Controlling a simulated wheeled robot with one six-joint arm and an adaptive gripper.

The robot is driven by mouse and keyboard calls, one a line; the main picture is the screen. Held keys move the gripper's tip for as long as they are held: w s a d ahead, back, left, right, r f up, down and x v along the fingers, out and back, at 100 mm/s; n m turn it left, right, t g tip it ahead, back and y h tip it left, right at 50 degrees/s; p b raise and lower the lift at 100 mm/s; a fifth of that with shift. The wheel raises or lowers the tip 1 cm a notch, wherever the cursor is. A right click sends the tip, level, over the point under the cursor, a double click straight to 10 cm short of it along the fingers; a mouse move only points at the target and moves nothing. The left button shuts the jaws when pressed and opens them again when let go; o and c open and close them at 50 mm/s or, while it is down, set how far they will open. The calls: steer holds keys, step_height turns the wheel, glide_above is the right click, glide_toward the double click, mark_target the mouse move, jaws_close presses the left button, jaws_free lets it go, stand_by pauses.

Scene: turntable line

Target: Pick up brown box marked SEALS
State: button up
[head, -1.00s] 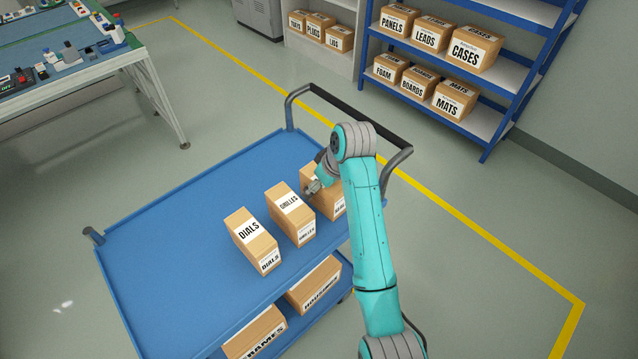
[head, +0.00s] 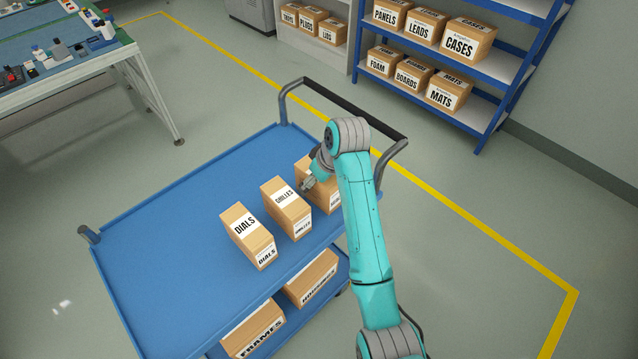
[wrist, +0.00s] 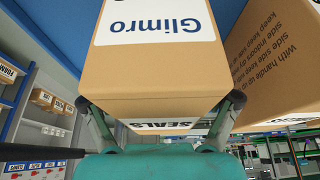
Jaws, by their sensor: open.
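The brown SEALS box (head: 328,196) stands at the right end of the row on the cart's blue top, partly hidden behind my arm. In the wrist view the SEALS box (wrist: 155,72) fills the middle, with a white label reading "Glimro" on one face and "SEALS" upside down on another. My gripper (wrist: 160,102) is open, with one finger on each side of the box. I cannot tell whether the fingers touch it. In the head view my gripper (head: 308,184) is at the box's left upper part, close to the GRILLES box.
The GRILLES box (head: 286,209) and DIALS box (head: 248,236) stand to the left on the blue cart (head: 150,225). Another brown box (wrist: 278,60) is close on the right in the wrist view. The cart's left top is clear. A dark handle (head: 350,108) rises behind.

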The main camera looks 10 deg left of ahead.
steer(key=c, duration=1.4)
steer(key=shift+r, duration=0.1)
steer(key=shift+c, duration=0.2)
